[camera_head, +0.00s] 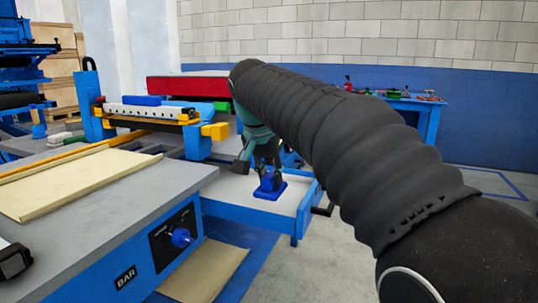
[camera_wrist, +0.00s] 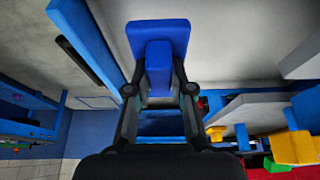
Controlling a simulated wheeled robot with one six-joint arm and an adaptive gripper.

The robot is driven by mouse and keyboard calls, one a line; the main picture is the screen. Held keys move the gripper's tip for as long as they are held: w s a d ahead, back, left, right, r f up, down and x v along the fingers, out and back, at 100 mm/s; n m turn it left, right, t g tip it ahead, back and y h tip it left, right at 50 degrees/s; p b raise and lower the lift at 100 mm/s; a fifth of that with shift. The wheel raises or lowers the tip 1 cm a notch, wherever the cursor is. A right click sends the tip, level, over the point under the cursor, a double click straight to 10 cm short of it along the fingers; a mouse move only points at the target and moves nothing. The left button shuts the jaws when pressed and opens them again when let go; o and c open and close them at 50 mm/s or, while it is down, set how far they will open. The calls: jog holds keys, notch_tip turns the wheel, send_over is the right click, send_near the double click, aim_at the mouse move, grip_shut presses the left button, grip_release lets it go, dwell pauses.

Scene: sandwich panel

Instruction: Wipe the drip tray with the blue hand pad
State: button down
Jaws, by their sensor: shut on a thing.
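The blue hand pad (camera_head: 271,189) is at the drip tray's pale surface, below my gripper (camera_head: 267,168). I cannot tell whether its underside touches the tray. The drip tray (camera_head: 238,190) is a pale grey surface in a blue frame, beside the grey bench. In the wrist view my gripper (camera_wrist: 160,88) is shut on the pad's raised block handle, and the wide blue pad (camera_wrist: 160,32) shows beyond the fingers. The tray's pale surface (camera_wrist: 245,30) fills the area behind the pad. My arm hides part of the tray's far side in the body view.
The grey bench (camera_head: 110,215) with a blue knob (camera_head: 181,237) stands at the left, a beige sheet (camera_head: 75,180) on it. A blue machine bar with a yellow block (camera_head: 215,131) is behind the tray. A black handle (camera_head: 322,210) sticks out at the tray's right.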

jog(key=shift+r+p, duration=0.8)
jog(key=shift+r, duration=0.45)
jog(key=shift+f, duration=0.1)
